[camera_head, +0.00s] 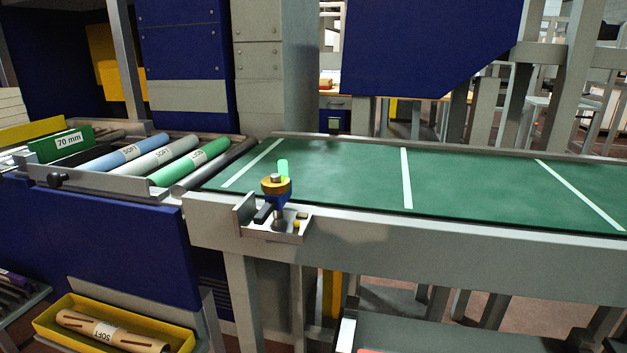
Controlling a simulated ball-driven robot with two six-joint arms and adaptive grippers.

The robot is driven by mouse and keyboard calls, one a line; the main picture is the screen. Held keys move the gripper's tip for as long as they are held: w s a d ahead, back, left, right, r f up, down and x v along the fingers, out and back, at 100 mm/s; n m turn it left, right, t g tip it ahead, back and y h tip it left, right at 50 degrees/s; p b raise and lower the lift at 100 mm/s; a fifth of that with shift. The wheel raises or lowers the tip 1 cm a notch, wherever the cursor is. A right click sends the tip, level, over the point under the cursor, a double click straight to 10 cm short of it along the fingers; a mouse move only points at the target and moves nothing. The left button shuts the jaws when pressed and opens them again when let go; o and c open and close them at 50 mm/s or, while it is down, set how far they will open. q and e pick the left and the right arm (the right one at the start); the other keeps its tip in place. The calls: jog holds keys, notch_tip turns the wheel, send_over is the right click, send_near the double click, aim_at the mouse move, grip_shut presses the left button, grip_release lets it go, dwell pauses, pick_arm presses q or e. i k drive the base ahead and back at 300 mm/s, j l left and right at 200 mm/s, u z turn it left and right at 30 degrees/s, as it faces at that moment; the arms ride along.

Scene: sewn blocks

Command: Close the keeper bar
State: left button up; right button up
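A grey metal bar (105,180) runs along the front edge of a roller rack at the left; it looks like the keeper bar, but I cannot be sure. A black knob (58,180) sits near its left end. Behind it lie a blue roller (112,158), a pale grey roller (160,158) and a green roller (185,165), some with SOFT labels. Whether the bar is latched cannot be told. Neither of my grippers is in view.
A green conveyor belt (330,175) with white stripes extends right. A bracket (285,228) with a brass-topped knob (276,184) stands on its front edge. A green plate (60,143) reads 70 mm. Below left, a yellow bin (60,305) holds a tan SOFT roller (130,335).

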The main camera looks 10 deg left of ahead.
aim_at(56, 176)
jog(key=u, duration=1.45)
